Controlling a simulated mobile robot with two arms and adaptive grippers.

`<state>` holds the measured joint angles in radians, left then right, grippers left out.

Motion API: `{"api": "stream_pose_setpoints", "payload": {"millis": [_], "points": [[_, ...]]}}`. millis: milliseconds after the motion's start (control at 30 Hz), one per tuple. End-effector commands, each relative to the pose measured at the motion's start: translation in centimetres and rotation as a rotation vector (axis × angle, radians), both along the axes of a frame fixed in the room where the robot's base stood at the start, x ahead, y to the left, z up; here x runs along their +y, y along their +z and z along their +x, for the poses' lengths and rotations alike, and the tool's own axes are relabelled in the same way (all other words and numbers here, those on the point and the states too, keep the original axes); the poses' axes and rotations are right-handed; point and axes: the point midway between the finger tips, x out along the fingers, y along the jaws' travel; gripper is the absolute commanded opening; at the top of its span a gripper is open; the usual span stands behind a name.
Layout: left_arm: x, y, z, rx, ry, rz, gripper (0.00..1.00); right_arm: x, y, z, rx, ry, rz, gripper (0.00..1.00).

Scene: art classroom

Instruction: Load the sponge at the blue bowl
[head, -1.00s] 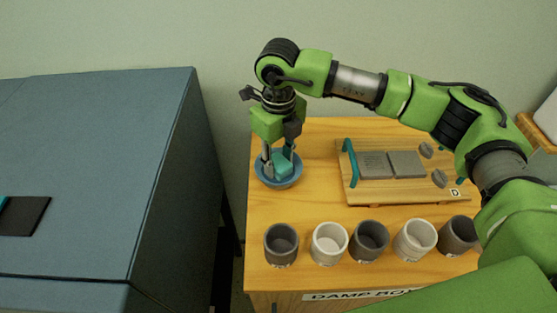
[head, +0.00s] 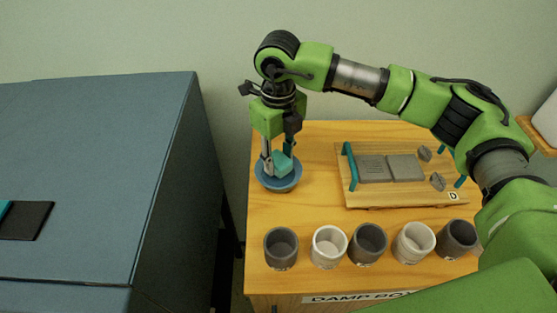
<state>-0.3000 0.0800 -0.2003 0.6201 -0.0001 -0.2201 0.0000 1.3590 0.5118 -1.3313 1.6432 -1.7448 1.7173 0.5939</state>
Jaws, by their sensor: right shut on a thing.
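The blue bowl (head: 278,182) stands at the left back of the wooden table. The sponge, a teal block (head: 283,163), is between the fingers of my right gripper (head: 278,160), which points down at the bowl. The gripper is shut on the sponge and holds it in or just over the bowl's mouth. I cannot tell whether the sponge touches the bowl's inside. My left gripper is not in view.
Several dark and white cups (head: 329,246) stand in a row along the front of the wooden table (head: 310,200). A wooden tray (head: 405,196) with teal handles and grey slabs lies to the right. A blue-grey cabinet (head: 90,170) stands at the left, with a gap between.

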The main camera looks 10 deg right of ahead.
Motion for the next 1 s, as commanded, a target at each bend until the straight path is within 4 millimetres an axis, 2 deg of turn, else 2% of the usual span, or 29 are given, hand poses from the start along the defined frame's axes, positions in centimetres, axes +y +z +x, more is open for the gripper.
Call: {"api": "stream_pose_setpoints", "payload": {"millis": [500,1000], "points": [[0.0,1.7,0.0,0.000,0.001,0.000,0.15,0.0,4.3,0.0,-0.002,0.000,0.001,0.13],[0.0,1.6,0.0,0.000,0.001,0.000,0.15,0.0,4.4,0.0,-0.001,0.000,0.000,0.13]]}}
